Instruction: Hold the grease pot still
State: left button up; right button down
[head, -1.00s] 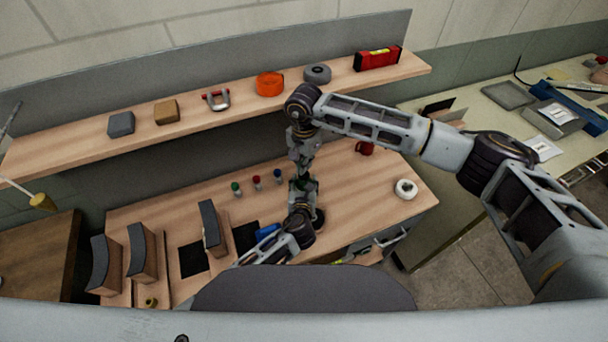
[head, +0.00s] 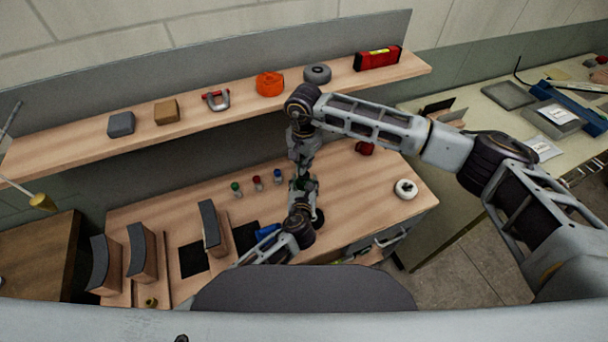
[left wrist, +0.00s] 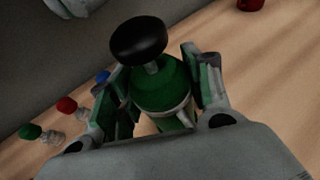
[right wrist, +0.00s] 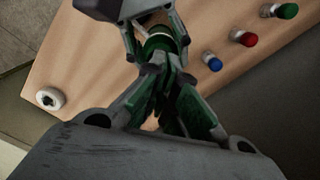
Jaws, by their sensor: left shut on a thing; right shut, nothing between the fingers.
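The grease pot looks green with a pale band and a black knob on a short stem; it shows in the left wrist view (left wrist: 160,85). My left gripper (left wrist: 160,100) is shut on it, a finger on each side. In the head view my left gripper (head: 300,190) is over the middle of the bench, with the pot mostly hidden between the two arms. My right gripper (right wrist: 168,85) is shut and empty. It points down close to the pot, whose green body (right wrist: 158,42) shows past its fingertips. I cannot tell whether they touch.
Small green (head: 235,187), red (head: 256,181) and blue (head: 278,175) capped items stand left of the grippers. A white roll (head: 405,188) and a red mug (head: 364,147) are to the right. A loaded shelf (head: 75,144) runs behind. The bench's right part is mostly clear.

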jog(key=shift+f, duration=1.45)
dwell(0.3)
jog(key=shift+r, duration=1.45)
jog(key=shift+f, duration=1.25)
dwell(1.1)
jog(key=shift+r, duration=1.25)
jog(key=shift+r, duration=2.5)
